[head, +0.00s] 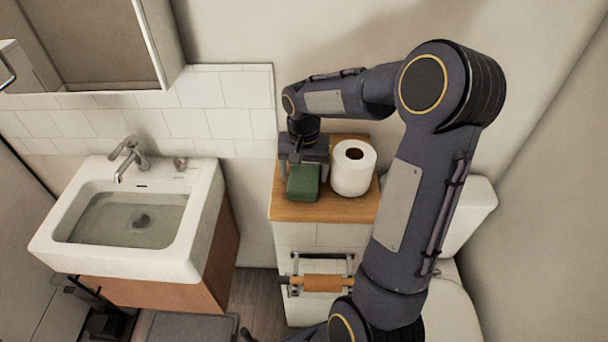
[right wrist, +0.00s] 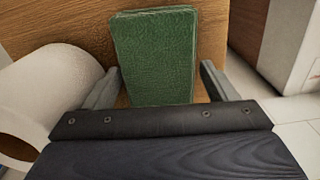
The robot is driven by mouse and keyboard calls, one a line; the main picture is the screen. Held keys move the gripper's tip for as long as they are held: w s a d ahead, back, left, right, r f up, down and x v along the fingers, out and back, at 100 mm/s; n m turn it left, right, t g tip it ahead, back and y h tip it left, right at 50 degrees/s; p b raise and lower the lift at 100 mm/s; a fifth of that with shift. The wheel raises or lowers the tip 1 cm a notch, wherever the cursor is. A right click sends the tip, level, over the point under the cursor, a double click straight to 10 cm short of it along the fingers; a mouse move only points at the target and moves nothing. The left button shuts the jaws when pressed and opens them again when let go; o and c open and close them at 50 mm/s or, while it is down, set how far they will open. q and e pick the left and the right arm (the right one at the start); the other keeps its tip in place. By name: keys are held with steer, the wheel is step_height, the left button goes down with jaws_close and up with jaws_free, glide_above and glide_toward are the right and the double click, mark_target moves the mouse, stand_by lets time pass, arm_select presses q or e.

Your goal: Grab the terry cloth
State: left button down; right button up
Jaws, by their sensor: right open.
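A folded green terry cloth (head: 303,182) lies on the wooden top of a small cabinet, left of a toilet paper roll. My right gripper (head: 303,165) is over the cloth, pointing down. In the right wrist view the cloth (right wrist: 155,58) lies between the two fingers of my right gripper (right wrist: 158,85), which is open. A gap shows between the cloth and the right finger; the left finger is close to its edge. The cloth's near end is hidden behind the gripper body. My left gripper is not in view.
The toilet paper roll (head: 353,168) stands right of the cloth; it also shows in the right wrist view (right wrist: 50,90). A white sink (head: 200,230) stands left, and a holder with an empty-looking roll (head: 322,283) is below.

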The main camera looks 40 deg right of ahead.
steer(key=shift+f, duration=0.45)
steer(key=shift+c, duration=0.3)
steer(key=c, duration=0.7)
steer(key=shift+r, duration=0.1)
